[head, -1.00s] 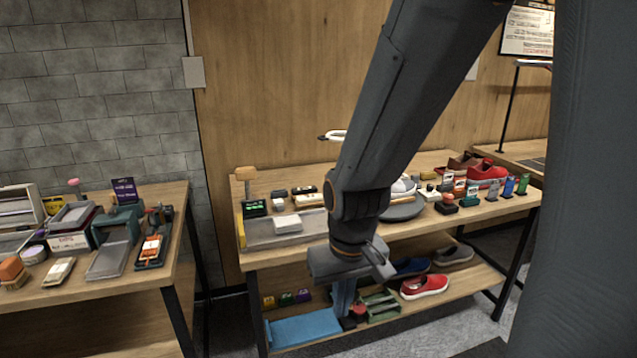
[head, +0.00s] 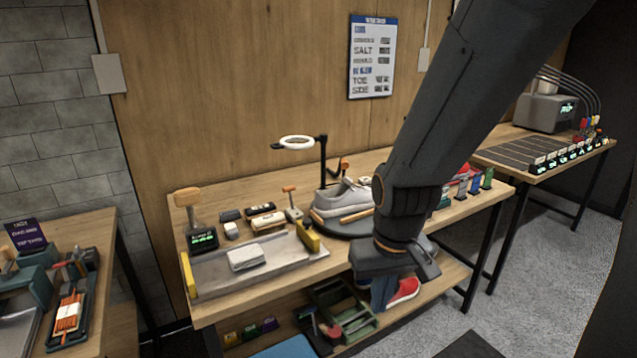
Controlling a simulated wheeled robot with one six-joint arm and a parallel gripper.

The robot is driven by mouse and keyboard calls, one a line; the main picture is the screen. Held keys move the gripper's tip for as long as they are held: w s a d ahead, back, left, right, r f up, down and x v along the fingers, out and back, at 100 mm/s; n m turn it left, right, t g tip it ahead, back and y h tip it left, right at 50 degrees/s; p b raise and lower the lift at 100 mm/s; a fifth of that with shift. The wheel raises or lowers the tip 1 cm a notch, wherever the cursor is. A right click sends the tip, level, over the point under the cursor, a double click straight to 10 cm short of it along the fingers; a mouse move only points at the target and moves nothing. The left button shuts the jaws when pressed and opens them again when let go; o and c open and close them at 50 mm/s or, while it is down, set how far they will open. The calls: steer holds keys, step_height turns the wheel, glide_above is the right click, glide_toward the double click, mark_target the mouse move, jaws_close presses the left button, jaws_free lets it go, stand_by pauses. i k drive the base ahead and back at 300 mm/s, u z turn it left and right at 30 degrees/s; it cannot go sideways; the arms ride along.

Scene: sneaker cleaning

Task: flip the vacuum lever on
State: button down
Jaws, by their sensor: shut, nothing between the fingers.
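I cannot make out for sure which part is the vacuum lever. A small upright lever with an orange top (head: 290,198) stands on the middle table behind the tray. A grey machine (head: 546,112) with a lit green display and several curved hoses stands on the right table; no lever on it is clear. My gripper (head: 378,293) points down in front of the middle table's front edge, shut and empty. It is apart from the orange-topped lever and from the grey machine. My arm hides part of the middle table's right side.
The middle table (head: 225,308) holds a metal tray (head: 290,258), a grey sneaker (head: 342,198) on a dark round stand and a ring lamp (head: 295,142). A red shoe (head: 404,292) lies on the lower shelf. Open floor (head: 550,270) lies at right.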

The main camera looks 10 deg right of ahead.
mark_target(289, 188)
steer(key=z, duration=0.1)
steer(key=i, duration=1.45)
steer(key=u, duration=0.75)
